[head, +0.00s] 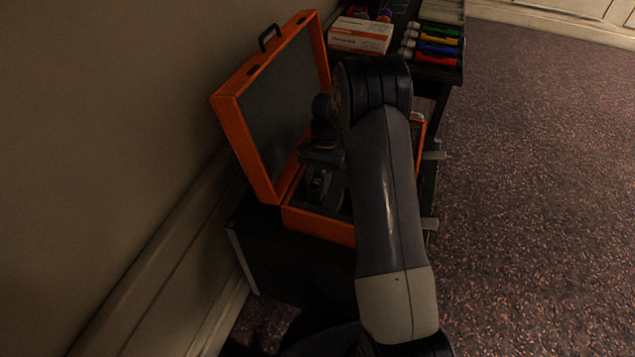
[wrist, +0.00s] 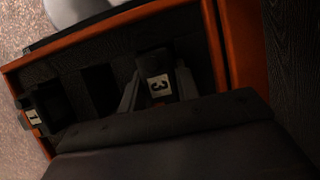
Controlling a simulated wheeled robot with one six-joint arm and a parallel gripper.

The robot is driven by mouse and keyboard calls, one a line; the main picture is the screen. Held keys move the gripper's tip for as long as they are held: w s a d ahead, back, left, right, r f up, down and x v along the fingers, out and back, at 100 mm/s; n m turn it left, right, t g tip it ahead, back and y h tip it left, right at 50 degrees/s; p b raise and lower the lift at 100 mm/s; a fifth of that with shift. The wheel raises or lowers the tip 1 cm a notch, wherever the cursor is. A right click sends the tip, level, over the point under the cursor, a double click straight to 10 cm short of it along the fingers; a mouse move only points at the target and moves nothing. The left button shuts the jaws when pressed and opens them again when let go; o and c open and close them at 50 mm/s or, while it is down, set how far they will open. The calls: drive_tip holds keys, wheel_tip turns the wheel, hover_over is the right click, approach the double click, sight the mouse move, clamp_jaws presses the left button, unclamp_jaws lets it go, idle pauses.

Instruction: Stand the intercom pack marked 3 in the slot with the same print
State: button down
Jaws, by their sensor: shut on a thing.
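The dark intercom pack with a white label printed 3 (wrist: 158,85) is between the two grey fingers of my gripper (wrist: 157,92) in the wrist view. My gripper is shut on it, inside the open orange case (wrist: 110,33). In the head view the pack (head: 318,185) shows small and dark near the case's front left corner, under my gripper (head: 320,168). Whether its base rests in a slot is hidden. An empty dark slot (wrist: 100,88) shows to its left in the wrist view. The slot prints are not readable.
Another dark pack labelled 1 (wrist: 45,108) stands at the left end of the case in the wrist view. The case's raised lid (head: 232,130) leans by the wall. A white and orange box (head: 360,36) and coloured markers (head: 438,45) lie behind the case.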

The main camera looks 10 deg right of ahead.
drive_tip(key=shift+f, duration=0.25)
idle(0.3)
drive_tip(key=c, duration=1)
unclamp_jaws()
drive_tip(key=shift+o, duration=0.2)
drive_tip(key=v, duration=1)
drive_tip(key=shift+w+r, duration=0.15)
drive_tip(key=shift+r, duration=0.2)
drive_tip(key=shift+d+f, duration=0.1)
drive_tip(key=shift+d, duration=0.05)
drive_tip(key=x, duration=1)
drive_tip(key=shift+f, duration=0.2)
drive_tip(key=shift+r, duration=0.15)
drive_tip(key=shift+r, duration=0.1)
